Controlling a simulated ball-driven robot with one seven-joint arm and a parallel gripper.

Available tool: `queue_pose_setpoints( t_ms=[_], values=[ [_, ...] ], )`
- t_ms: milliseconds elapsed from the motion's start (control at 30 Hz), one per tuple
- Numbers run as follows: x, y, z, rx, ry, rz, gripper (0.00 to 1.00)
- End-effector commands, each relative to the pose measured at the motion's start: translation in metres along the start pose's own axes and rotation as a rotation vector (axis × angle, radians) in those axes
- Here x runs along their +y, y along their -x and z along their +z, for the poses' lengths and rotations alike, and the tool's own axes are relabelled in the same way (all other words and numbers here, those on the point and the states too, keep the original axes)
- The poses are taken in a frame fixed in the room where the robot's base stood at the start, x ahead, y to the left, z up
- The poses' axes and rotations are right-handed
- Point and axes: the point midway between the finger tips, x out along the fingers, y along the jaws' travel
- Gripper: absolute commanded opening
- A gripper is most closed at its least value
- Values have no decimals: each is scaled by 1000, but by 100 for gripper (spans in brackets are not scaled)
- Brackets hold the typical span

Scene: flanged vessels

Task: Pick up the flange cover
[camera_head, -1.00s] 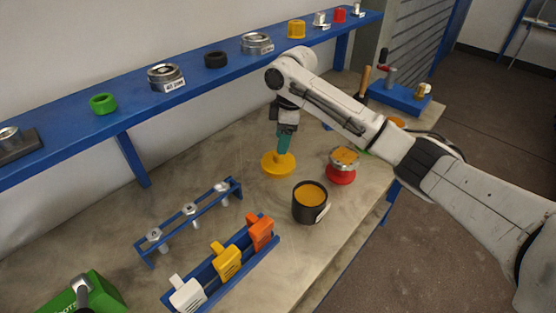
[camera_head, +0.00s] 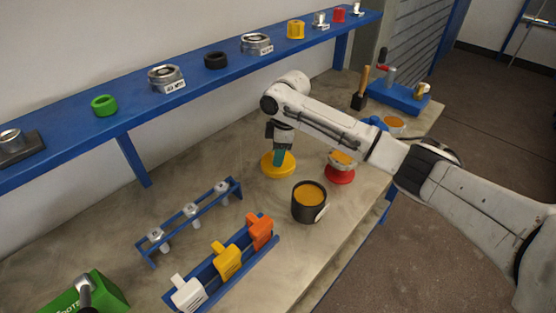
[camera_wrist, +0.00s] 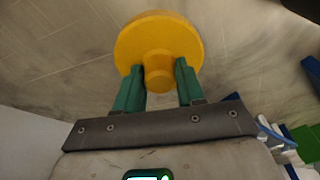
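The flange cover is a round yellow disc (camera_head: 278,168) lying on the bench top, below the blue shelf. In the wrist view the yellow disc (camera_wrist: 160,37) shows with its short central knob (camera_wrist: 158,75) facing my gripper. My gripper (camera_head: 279,158) is down at the cover, pointing at its middle and hiding the knob in the head view. In the wrist view, the green fingers of my gripper (camera_wrist: 160,78) are apart, one on each side of the knob. They look open, with little room beside the knob. Firm contact cannot be made out.
A black pot with orange contents (camera_head: 309,200) and a red-based vessel (camera_head: 340,171) stand close on the right. A blue rack (camera_head: 190,216) and a blue tray of coloured handles (camera_head: 225,262) lie nearer. The blue shelf (camera_head: 130,120) overhangs the back.

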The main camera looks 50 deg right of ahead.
Motion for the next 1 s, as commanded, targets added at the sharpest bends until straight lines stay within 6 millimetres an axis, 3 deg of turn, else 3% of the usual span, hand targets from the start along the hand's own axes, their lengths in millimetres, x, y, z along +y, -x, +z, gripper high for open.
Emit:
queue_pose_setpoints(
  t_ms=[367,733,1000],
  values=[
    [0,0,0,0,0,1,3],
    [0,6,-1,1,1,1,2],
    [-5,40,-1,3,0,1,2]
  ],
)
